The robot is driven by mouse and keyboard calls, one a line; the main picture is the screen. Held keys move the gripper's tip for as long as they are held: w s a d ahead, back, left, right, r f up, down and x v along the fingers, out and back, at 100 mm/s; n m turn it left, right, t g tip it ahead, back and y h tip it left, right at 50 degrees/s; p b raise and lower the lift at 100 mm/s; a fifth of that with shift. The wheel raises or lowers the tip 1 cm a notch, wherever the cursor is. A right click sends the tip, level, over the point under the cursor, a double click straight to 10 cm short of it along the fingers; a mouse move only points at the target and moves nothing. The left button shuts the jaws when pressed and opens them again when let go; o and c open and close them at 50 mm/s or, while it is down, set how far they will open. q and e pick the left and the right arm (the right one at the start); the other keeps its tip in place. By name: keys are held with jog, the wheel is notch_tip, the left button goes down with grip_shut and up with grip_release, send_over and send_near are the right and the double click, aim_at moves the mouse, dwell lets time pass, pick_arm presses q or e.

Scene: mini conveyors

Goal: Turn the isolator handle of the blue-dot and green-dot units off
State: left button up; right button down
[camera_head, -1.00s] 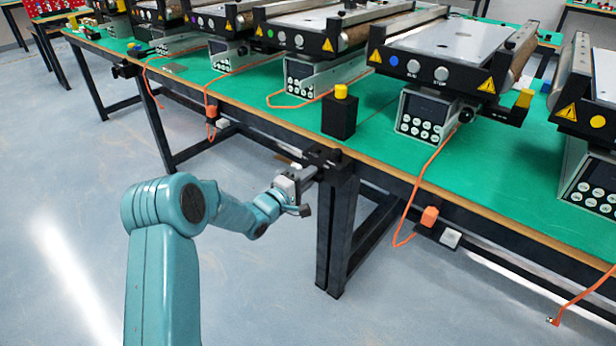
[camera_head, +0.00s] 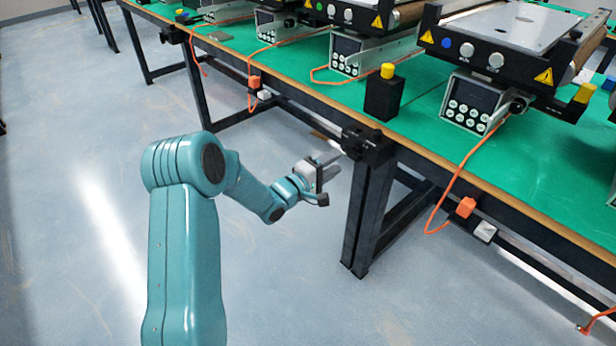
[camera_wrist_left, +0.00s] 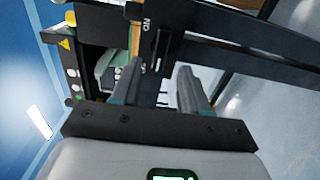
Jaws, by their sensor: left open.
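The blue-dot unit (camera_head: 490,60) stands on the green table at the upper right, with a blue dot on its front. The green-dot unit (camera_head: 348,18) is left of it, cut by the top edge. A black isolator block (camera_head: 366,146) sits on the table edge above a leg. My left gripper (camera_head: 332,164) is open beside it, fingers toward it. In the left wrist view, a black bar (camera_wrist_left: 160,52) with white lettering lies just beyond and between the open fingers (camera_wrist_left: 155,84). Whether they touch it, and the handle's exact position, I cannot tell. My right gripper is not in view.
A black box with a yellow button (camera_head: 384,96) stands on the green table (camera_head: 425,125) near the edge. Orange cables (camera_head: 450,195) hang below. A similar black block (camera_head: 172,36) is farther left on the edge. The floor left of the table is free.

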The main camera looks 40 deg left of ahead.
pick_arm(q)
jog(key=s, duration=1.1)
jog(key=shift+a+p, duration=0.35)
jog(key=shift+a, duration=0.05)
